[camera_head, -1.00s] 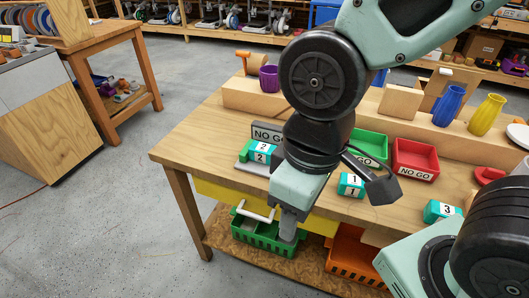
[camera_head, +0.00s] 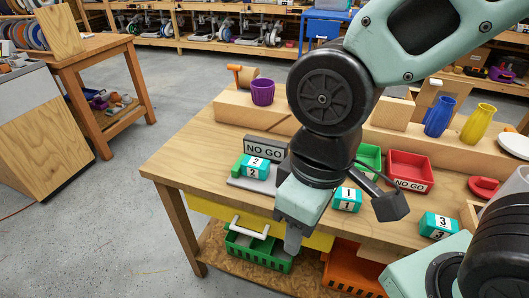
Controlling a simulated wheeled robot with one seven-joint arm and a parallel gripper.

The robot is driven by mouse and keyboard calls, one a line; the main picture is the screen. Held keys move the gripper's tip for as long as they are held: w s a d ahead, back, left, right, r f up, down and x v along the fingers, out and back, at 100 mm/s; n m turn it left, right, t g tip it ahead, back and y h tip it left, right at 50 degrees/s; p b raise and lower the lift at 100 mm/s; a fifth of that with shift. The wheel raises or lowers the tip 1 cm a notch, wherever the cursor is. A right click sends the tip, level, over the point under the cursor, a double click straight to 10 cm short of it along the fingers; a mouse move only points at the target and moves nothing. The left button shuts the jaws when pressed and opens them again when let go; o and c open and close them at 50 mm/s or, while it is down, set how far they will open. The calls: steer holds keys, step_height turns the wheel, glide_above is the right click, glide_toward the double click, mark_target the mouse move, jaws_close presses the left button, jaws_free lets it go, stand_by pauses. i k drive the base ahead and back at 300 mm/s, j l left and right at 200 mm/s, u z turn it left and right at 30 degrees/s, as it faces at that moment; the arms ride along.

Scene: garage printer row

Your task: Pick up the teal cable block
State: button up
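Three teal blocks with white number labels are on the wooden workbench (camera_head: 180,155). The block marked 2 (camera_head: 256,168) sits on a grey plate in front of the NO GO sign, left of my gripper. The block marked 1 (camera_head: 347,200) lies just right of my gripper. The block marked 3 (camera_head: 439,226) lies further right, near the front edge. My gripper (camera_head: 292,242) points down around the bench's front edge, apart from all three blocks in the picture. Its fingers are seen nearly edge-on, so their opening cannot be told. No block shows between them.
A NO GO sign (camera_head: 265,149) stands behind block 2. A red bin (camera_head: 411,165) and a partly hidden green bin (camera_head: 369,158) stand behind block 1. A raised wooden ledge (camera_head: 235,111) holds a purple cup (camera_head: 262,92) and vases. The bench's left end is clear.

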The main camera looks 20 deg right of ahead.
mark_target(252, 166)
steer(key=i+j+z, duration=0.1)
steer(key=j+z, duration=0.25)
steer(key=j, duration=0.35)
steer(key=j+z, duration=0.35)
steer(key=j, duration=0.35)
